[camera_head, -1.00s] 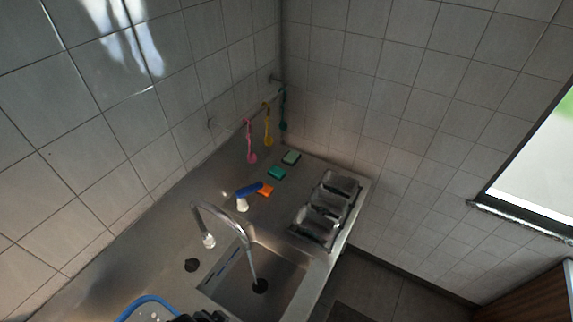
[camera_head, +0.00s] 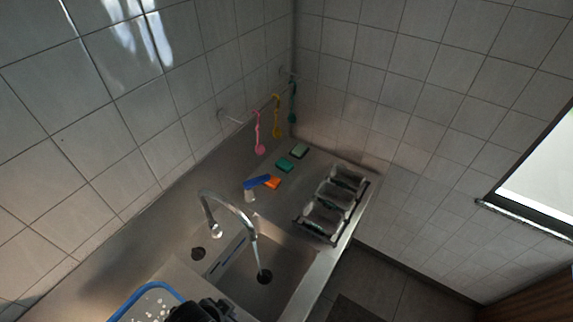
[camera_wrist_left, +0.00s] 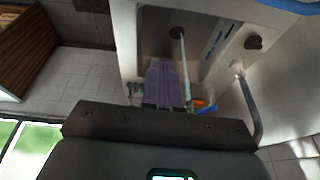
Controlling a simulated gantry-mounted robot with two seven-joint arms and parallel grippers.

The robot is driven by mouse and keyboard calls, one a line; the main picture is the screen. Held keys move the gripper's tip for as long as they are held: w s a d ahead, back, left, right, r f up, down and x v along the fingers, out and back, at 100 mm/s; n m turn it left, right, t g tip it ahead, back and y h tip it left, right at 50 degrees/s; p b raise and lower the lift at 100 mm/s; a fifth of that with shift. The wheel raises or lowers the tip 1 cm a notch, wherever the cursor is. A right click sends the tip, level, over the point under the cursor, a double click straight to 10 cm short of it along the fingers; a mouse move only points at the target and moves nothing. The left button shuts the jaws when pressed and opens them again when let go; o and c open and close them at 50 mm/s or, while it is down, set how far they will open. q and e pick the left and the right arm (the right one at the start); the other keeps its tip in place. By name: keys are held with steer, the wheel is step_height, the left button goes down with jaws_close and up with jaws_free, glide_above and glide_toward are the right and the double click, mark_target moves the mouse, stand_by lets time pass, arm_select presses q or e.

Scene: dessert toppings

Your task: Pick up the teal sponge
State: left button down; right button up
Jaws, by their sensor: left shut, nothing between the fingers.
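The teal sponge (camera_head: 285,165) lies flat on the steel counter, between a pale green sponge (camera_head: 299,151) and an orange sponge (camera_head: 272,182). My left gripper shows in the left wrist view (camera_wrist_left: 163,66) as purple fingers shut together with nothing between them. It appears over the sink area, apart from the sponges. The teal sponge is not clearly visible in the left wrist view, where my gripper body covers much of the picture. My right gripper is not in view.
A curved faucet (camera_head: 232,207) rises over the sink (camera_head: 290,262). A dark rack with glasses (camera_head: 310,228) stands to the right. Pink, yellow and green utensils hang along the wall. A blue-rimmed tray (camera_head: 125,309) is at the bottom.

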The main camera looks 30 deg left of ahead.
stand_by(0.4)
arm_select(q)
steer(key=shift+c, duration=0.6)
jaws_free()
